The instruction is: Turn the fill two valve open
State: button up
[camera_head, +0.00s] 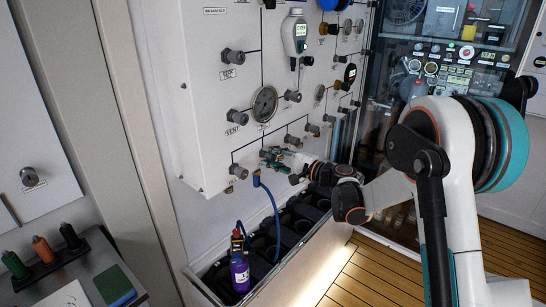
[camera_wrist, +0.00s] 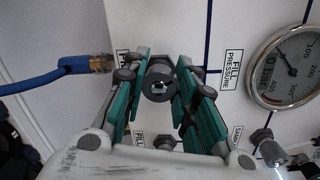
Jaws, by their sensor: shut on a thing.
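The valve knob (camera_wrist: 159,80), a dark grey cylinder with a bright metal centre, sits on the white panel (camera_wrist: 222,20) in the wrist view. My gripper (camera_wrist: 160,88) has its green-padded fingers on both sides of this knob and is shut on it. The labels beside the knob are partly hidden by the fingers, so I cannot read whether it is fill two.
A blue hose (camera_wrist: 45,80) with a brass fitting is left of my gripper in the wrist view. A round gauge (camera_head: 264,104) and other knobs, such as one dark knob (camera_head: 237,171), are close by.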

jog(key=n, duration=0.5)
jog(key=shift+f+h, duration=0.15)
jog(key=shift+h, duration=0.15)
jog(key=n, duration=0.4)
jog(key=shift+n+t, duration=0.3)
jog(key=n, duration=0.4)
jog(key=shift+f+h, duration=0.15)
jog(key=shift+h, duration=0.15)
jog(key=n, duration=0.4)
jog(key=shift+d+t, duration=0.1)
jog(key=shift+t, duration=0.3)
jog(key=n, duration=0.4)
jog(key=shift+w+n, duration=0.1)
jog(key=shift+n, duration=0.2)
jog(key=n, duration=0.4)
jog(key=shift+d+n+t+b, duration=0.1)
jog(key=shift+n+t+b, duration=0.2)
jog(key=shift+t+b, duration=0.1)
jog(key=n, duration=0.4)
jog(key=shift+w, duration=0.1)
jog(key=shift+n, duration=2.5)
